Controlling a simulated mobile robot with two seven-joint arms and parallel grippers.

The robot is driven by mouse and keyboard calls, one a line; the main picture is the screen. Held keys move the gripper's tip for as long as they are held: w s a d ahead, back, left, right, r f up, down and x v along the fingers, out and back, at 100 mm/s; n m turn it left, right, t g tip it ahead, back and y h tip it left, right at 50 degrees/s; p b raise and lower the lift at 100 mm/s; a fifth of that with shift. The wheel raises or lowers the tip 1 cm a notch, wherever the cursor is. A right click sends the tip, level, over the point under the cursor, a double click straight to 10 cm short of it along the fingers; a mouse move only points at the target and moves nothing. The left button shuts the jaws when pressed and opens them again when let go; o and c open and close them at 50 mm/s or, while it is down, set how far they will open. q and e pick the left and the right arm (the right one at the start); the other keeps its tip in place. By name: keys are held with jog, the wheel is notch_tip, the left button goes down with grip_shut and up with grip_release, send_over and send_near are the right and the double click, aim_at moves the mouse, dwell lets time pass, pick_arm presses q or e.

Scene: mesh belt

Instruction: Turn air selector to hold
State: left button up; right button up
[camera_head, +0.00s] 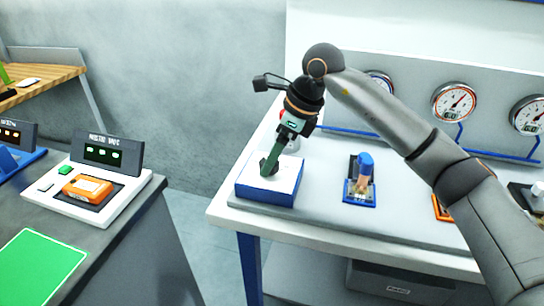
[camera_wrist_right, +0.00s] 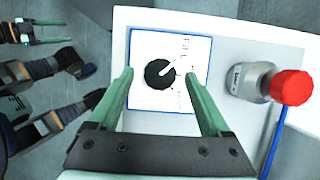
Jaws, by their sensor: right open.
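The air selector is a round black knob (camera_wrist_right: 158,74) with a white pointer on a white plate with a blue edge. In the right wrist view the pointer aims up and right; the plate's lettering is too small to read. In the head view the selector's blue box (camera_head: 266,193) stands at the bench's left end. My right gripper (camera_head: 268,168) points down at the knob and partly hides it. In the right wrist view its green fingers (camera_wrist_right: 162,85) are open, one on each side of the knob with gaps. Dark parts with green bars at that view's left edge may be my left gripper.
A red knob (camera_wrist_right: 291,87) on a grey fitting stands right of the selector. A blue-handled device (camera_head: 365,163) sits farther right on the bench, below wall gauges (camera_head: 454,103). A separate table with an orange device (camera_head: 87,188) stands at left, across a floor gap.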

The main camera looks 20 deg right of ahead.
jog(key=shift+w+a+f, duration=0.1)
jog(key=shift+a+f, duration=0.05)
jog(key=shift+f, duration=0.3)
grip_shut()
dwell(0.5)
